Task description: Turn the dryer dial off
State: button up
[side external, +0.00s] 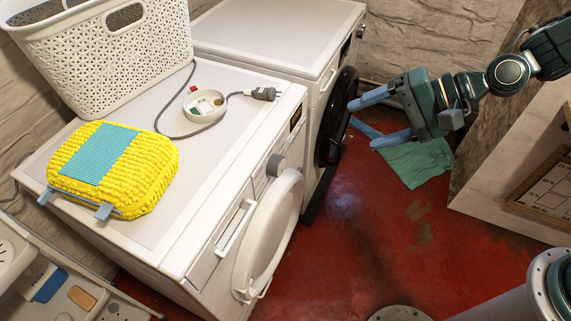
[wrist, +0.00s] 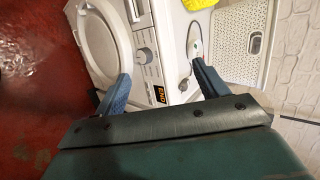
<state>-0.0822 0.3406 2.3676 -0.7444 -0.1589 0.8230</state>
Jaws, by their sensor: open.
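A grey round dial (side external: 275,165) sits on the front panel of the near white machine (side external: 220,240). The dial also shows in the wrist view (wrist: 143,55), close to a lit orange display (wrist: 155,94). A second machine (side external: 285,35) with a black round door stands behind, with a knob (side external: 360,31) at its top corner. I cannot tell which one is the dryer. My gripper (side external: 362,124) is open and empty, in front of the machines and apart from both dials. In the wrist view the dial appears beyond the gap between my fingers (wrist: 160,71).
The near machine's round white door (side external: 268,235) stands out from its front. On top are a yellow sponge-like item (side external: 150,170), a small dish (side external: 204,119), a plug (side external: 262,94) and a white basket (side external: 100,60). A green cloth (side external: 415,162) lies on the red floor. A wooden-framed unit stands right.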

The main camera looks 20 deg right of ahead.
jog(key=w+a+f+m+t+y, duration=0.1)
jog(key=w+a+f+m+y, duration=0.2)
jog(key=f+m, duration=0.4)
jog(key=m+t+h, duration=0.3)
jog(key=m, duration=0.8)
send_near(281, 166)
jog(key=f+v, duration=0.1)
jog(key=v, duration=0.4)
jog(key=shift+w, duration=0.1)
jog(key=shift+x, duration=6.75)
jog(key=shift+w+r, duration=0.1)
jog(key=shift+r, duration=0.1)
jog(key=c, duration=1)
